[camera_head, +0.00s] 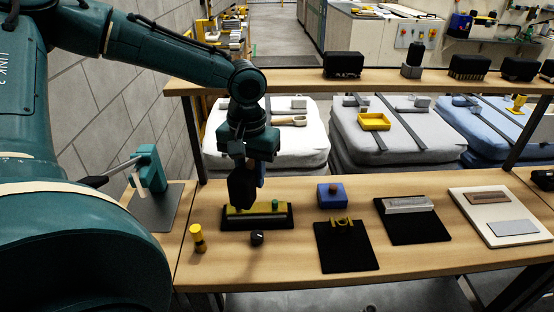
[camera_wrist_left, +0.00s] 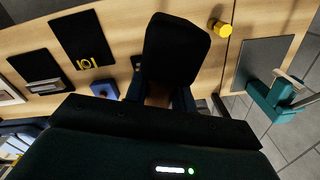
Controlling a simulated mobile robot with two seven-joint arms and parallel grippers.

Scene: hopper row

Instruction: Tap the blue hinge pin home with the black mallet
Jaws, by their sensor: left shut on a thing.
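My left gripper (camera_head: 250,160) is shut on the black mallet (camera_head: 241,190). It holds the mallet head above the left part of a yellow piece (camera_head: 240,211) on a black base (camera_head: 283,222). In the left wrist view the dark mallet head (camera_wrist_left: 176,48) sticks out past the fingers (camera_wrist_left: 160,95), with a bit of brown handle between them. A green peg (camera_head: 275,205) stands up from the yellow piece. I cannot make out the blue hinge pin; the mallet and gripper cover part of this piece. My right gripper is not in view.
A yellow cylinder (camera_head: 198,238) and a small black knob-like thing (camera_head: 257,238) stand in front. A blue block (camera_head: 331,197), black mats (camera_head: 347,252) and a white board (camera_head: 489,226) lie to the right. A teal press-like tool (camera_head: 150,170) is at left; a shelf (camera_head: 290,82) runs behind.

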